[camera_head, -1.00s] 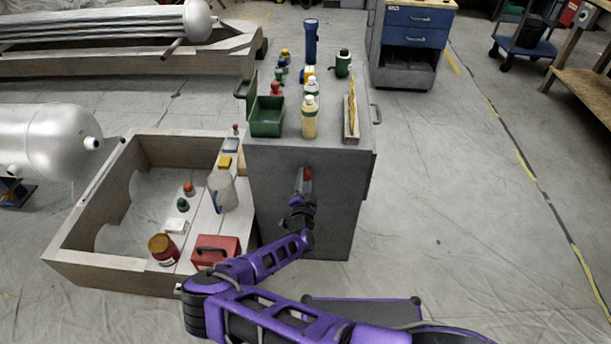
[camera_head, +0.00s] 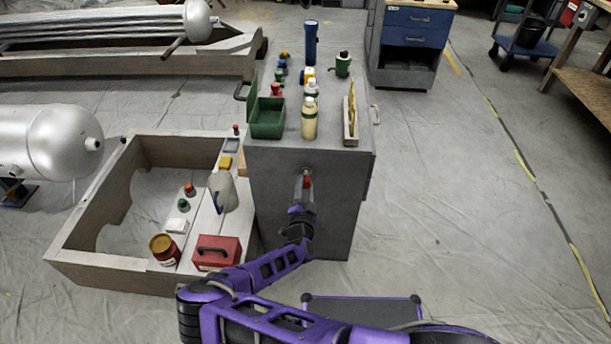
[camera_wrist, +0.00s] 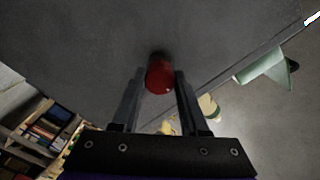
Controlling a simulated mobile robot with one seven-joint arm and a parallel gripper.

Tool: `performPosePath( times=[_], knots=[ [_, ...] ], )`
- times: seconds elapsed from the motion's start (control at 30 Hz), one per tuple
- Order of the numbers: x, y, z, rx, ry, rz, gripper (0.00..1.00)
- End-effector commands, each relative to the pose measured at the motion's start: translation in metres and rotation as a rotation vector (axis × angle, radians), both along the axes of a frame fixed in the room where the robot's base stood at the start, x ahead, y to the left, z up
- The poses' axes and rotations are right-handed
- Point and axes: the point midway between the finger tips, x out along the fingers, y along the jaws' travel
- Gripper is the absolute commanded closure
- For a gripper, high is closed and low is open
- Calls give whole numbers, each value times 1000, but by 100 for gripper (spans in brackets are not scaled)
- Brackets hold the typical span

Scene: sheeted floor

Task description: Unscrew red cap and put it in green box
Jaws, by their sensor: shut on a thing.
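The red cap (camera_head: 307,181) is at the front face of the grey cabinet, in front of a small dark spot there. In the wrist view the red cap (camera_wrist: 160,76) sits between the fingertips of my gripper (camera_wrist: 160,88), which is shut on it. My gripper (camera_head: 304,190) reaches up to the cabinet face in the head view. A dark patch shows behind the cap; I cannot tell whether the cap still touches the cabinet. The green box (camera_head: 267,132) stands on the cabinet top at the left, with its lid upright.
On the cabinet top (camera_head: 335,152) stand a pale bottle (camera_head: 309,122), a wooden rack (camera_head: 351,120), a blue flashlight (camera_head: 311,42) and several small items. A wooden crate (camera_head: 110,270) with a red toolbox (camera_head: 216,253) is at the left.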

Motion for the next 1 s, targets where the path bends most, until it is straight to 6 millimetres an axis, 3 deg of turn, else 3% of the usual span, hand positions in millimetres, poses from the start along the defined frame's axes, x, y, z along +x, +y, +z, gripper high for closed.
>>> performPosePath(
  times=[1.0],
  knots=[
    [-23,1,0,0,-1,1,100]
  ],
)
